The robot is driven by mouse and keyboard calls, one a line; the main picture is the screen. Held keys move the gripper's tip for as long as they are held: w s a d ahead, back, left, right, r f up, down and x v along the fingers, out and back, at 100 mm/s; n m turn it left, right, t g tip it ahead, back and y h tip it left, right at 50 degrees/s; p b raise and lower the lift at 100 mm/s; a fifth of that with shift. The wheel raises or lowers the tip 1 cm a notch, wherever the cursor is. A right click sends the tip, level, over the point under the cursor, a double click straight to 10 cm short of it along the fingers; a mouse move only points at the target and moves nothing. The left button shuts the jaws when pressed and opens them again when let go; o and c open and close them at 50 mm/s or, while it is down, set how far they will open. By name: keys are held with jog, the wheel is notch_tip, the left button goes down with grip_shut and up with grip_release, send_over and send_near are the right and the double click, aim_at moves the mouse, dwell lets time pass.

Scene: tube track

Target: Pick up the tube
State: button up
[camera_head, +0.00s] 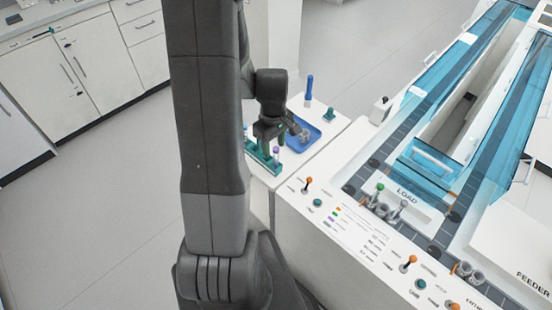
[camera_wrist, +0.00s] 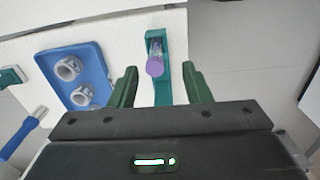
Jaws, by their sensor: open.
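A tube with a purple cap (camera_wrist: 155,66) stands in a teal rack (camera_wrist: 164,92) in the wrist view. It also shows in the head view as a small purple cap (camera_head: 276,150) over the rack (camera_head: 255,161) on the white bench. My gripper (camera_wrist: 162,74) is open, with one green finger on each side of the purple cap in the picture. The fingers look apart from the tube; the depth between them is hard to judge. In the head view my gripper (camera_head: 267,133) hangs over the rack, and my arm hides part of the bench.
A blue tray (camera_wrist: 92,66) holding grey ring-shaped pieces (camera_wrist: 68,69) lies beside the rack. A blue upright object (camera_head: 309,90) and a small teal piece (camera_head: 328,114) stand behind. The white machine (camera_head: 340,225) with tubes and a blue-covered track fills the right.

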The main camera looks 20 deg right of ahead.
aim_at(276, 149)
jog(key=f, duration=0.2)
jog(key=f+p, duration=0.1)
jog(key=shift+s+d+f, duration=0.1)
jog(key=shift+d+f, duration=0.15)
jog(key=shift+d, duration=0.05)
jog(key=shift+f, duration=0.8)
jog(key=c, duration=0.8)
jog(key=shift+r, duration=0.1)
jog(key=shift+c, duration=0.2)
jog(key=shift+r+b, duration=0.45)
jog(key=shift+r, duration=4.45)
jog(key=shift+f, duration=0.1)
jog(key=shift+f+b, duration=3.8)
jog(key=shift+f, duration=0.85)
